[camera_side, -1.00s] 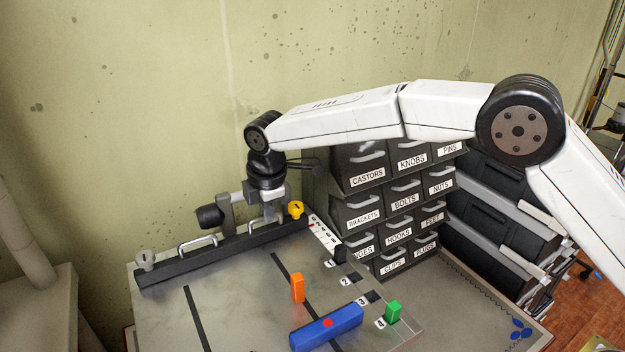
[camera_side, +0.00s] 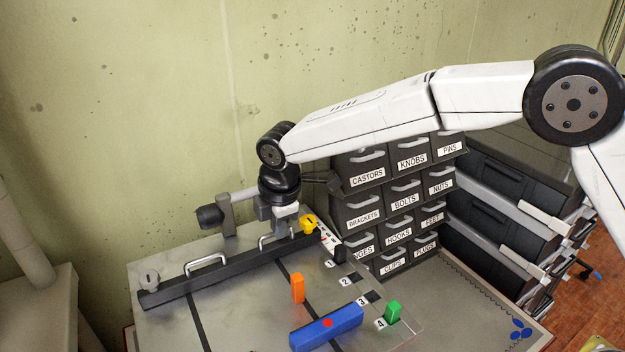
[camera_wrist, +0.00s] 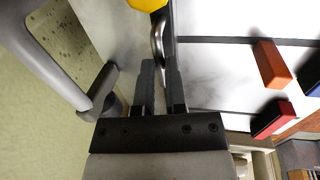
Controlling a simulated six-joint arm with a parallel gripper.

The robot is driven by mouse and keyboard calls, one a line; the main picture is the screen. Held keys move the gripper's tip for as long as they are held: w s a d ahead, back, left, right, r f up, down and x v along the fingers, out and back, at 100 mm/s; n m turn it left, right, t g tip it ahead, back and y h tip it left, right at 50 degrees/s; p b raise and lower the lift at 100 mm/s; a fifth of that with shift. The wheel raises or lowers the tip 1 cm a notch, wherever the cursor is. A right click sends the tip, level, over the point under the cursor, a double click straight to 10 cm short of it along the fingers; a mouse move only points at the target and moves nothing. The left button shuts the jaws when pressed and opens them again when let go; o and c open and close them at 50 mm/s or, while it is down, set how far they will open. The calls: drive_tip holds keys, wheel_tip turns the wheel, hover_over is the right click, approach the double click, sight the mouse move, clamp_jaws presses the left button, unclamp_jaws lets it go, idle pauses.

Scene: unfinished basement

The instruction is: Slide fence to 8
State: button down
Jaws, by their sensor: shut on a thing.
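The fence (camera_side: 225,272) is a long dark bar lying across the grey metal table, with two light bar handles and a yellow knob (camera_side: 308,224) at its right end. My gripper (camera_side: 277,234) points down and is shut on the right handle (camera_side: 263,243). In the wrist view my gripper (camera_wrist: 164,80) has its two fingers around the pale curved handle (camera_wrist: 158,42), with the yellow knob beyond. A white number scale (camera_side: 328,238) runs beside the fence's right end; its figures are too small to read and partly covered.
An orange block (camera_side: 297,288), a blue box (camera_side: 326,327) with a red dot and a green block (camera_side: 393,312) stand in front of the fence. Labelled drawers (camera_side: 388,205) rise behind right. The wall is close behind. Bare table lies directly before the fence.

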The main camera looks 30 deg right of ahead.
drive_tip(key=shift+s+a, duration=0.1)
drive_tip(key=shift+s, duration=0.35)
drive_tip(key=c, duration=0.7)
unclamp_jaws()
drive_tip(key=shift+s+r, duration=0.25)
drive_tip(key=shift+r, duration=1.05)
drive_tip(key=shift+s+r, duration=0.25)
drive_tip(key=shift+r, duration=1)
drive_tip(key=shift+s+r, duration=0.25)
drive_tip(key=shift+r, duration=1.05)
